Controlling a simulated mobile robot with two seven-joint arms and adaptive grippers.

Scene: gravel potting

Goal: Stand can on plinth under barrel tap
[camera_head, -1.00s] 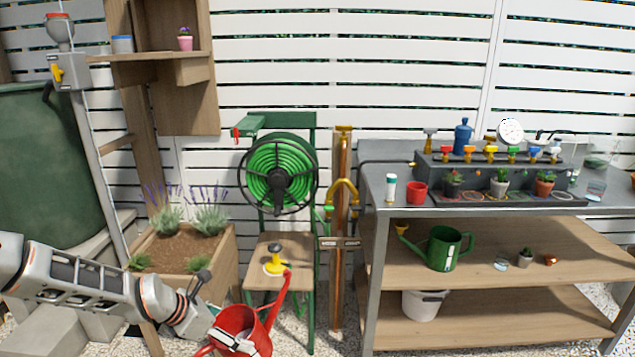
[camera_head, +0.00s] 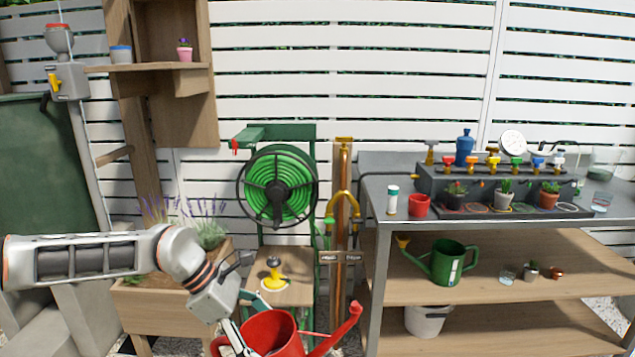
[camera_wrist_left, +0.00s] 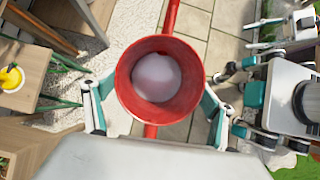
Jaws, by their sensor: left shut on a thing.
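The red watering can (camera_head: 275,335) is at the bottom of the head view, its spout pointing right. My left gripper (camera_head: 243,320) is shut on it; in the left wrist view, fingers lie on both sides of the can (camera_wrist_left: 158,45). I look into its open top and see a pale round patch at the bottom.
A wooden planter (camera_head: 150,305) with lavender stands behind my left wrist. The workbench (camera_head: 375,290) holds a green watering can (camera_head: 447,262). Paving lies below the red can.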

